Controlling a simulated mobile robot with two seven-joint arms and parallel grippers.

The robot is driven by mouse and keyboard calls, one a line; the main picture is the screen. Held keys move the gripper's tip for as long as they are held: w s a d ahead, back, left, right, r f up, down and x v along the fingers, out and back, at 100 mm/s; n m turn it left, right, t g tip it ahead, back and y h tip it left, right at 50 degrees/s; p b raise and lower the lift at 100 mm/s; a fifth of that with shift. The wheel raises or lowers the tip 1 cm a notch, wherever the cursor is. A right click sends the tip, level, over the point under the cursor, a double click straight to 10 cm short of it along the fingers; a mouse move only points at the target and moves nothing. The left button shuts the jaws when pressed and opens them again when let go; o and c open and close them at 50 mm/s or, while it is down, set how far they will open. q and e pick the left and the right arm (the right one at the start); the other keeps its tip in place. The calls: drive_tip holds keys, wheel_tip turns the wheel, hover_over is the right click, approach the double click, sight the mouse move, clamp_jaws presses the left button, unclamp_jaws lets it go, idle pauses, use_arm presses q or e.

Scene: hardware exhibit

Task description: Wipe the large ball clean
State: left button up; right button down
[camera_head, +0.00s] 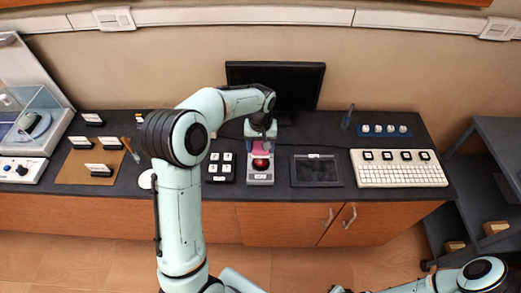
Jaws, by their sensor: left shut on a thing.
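The large ball (260,163) is dark red and sits in a pale upright-cornered device (260,179) near the middle of the counter. My left gripper (260,139) reaches over from the left and points down just behind the ball. It is shut on a pink cloth-like piece (258,148), which is at the ball's far side. I cannot tell whether the pink piece touches the ball. My right arm lies low at the bottom right, and only a dark bit of its end shows at the bottom edge, too cut off to judge its jaws.
A black monitor (300,78) stands behind my gripper. A button panel (219,176) is left of the device, a dark framed pad (316,171) right of it. A white keyboard (400,176) and a blue strip with knobs (385,130) lie further right. A brown board (75,178) lies left.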

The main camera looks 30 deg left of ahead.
use_arm(q)
drive_tip(key=shift+r, duration=1.25)
drive_tip(key=s+d+f+m, duration=0.2)
drive_tip(key=d+f+m, duration=0.4)
drive_tip(key=d+f, duration=0.4)
drive_tip(key=shift+s+d+r, duration=0.25)
drive_tip(key=shift+d+r, duration=0.05)
drive_tip(key=shift+r, duration=0.6)
drive_tip(key=shift+s+d+r, duration=0.2)
drive_tip(key=shift+d+r, duration=0.15)
drive_tip(key=shift+r, duration=0.6)
drive_tip(key=shift+s+d+r, duration=0.25)
drive_tip(key=shift+d+r, duration=0.05)
drive_tip(key=shift+r, duration=0.6)
